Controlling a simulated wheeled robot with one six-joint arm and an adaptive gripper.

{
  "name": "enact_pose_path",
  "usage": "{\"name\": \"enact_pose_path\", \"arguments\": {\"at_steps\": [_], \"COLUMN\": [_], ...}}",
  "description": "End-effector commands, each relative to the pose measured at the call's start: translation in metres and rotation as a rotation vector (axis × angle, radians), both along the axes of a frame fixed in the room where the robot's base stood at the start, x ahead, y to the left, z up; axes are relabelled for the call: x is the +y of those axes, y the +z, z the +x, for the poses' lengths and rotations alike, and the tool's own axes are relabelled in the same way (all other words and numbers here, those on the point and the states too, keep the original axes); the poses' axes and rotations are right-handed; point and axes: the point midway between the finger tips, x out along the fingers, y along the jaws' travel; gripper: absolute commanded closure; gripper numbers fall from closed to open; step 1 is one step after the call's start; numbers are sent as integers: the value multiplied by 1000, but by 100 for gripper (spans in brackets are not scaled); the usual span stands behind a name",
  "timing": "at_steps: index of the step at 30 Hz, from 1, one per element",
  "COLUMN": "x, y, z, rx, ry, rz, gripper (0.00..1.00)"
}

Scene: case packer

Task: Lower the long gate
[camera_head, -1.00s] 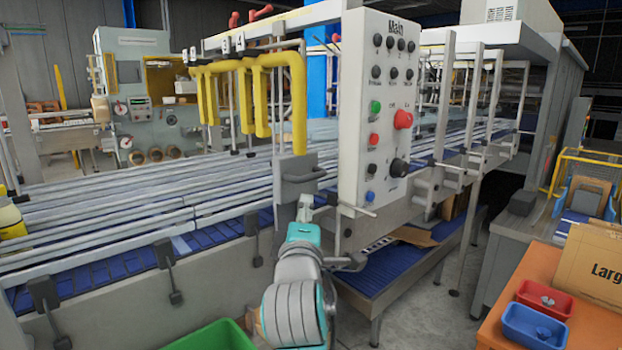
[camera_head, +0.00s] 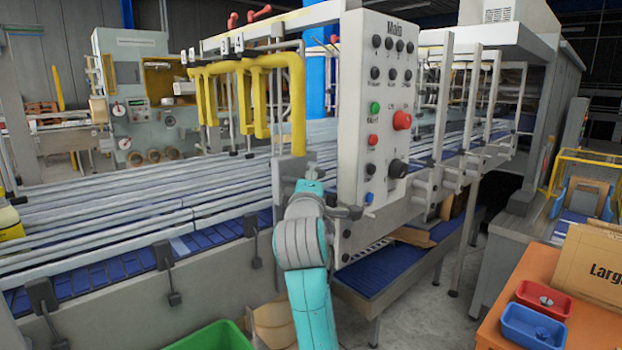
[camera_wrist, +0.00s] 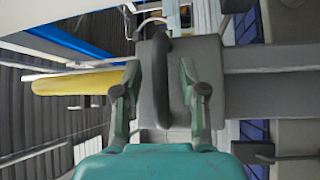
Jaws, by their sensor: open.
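A grey plate (camera_head: 290,168) stands at the conveyor's edge beneath the yellow bars, left of the control panel. I take it to be part of the long gate, but cannot tell how far the gate extends. In the wrist view the plate (camera_wrist: 205,85) carries a dark bar handle (camera_wrist: 160,85). My gripper (camera_wrist: 160,70) is open, with one finger on each side of the handle. I cannot tell whether either finger touches it. In the head view my arm hides the handle and most of the plate's lower part.
The control panel (camera_head: 378,110), with a red knob and several buttons, is close right of my gripper. Yellow bars (camera_head: 297,105) hang above the conveyor rails (camera_head: 120,215). A green bin (camera_head: 213,338) is low in front. An orange table (camera_head: 570,285) with small trays is at right.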

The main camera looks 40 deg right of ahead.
Motion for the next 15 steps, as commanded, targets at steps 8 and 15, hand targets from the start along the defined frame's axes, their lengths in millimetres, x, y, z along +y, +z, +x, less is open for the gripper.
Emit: {"name": "enact_pose_path", "arguments": {"at_steps": [8, 15], "x": [-4, -4], "y": [0, 0], "z": [5, 5], "rx": [0, 1], "ry": [1, 1], "rz": [1, 0], "gripper": [59, 89]}}
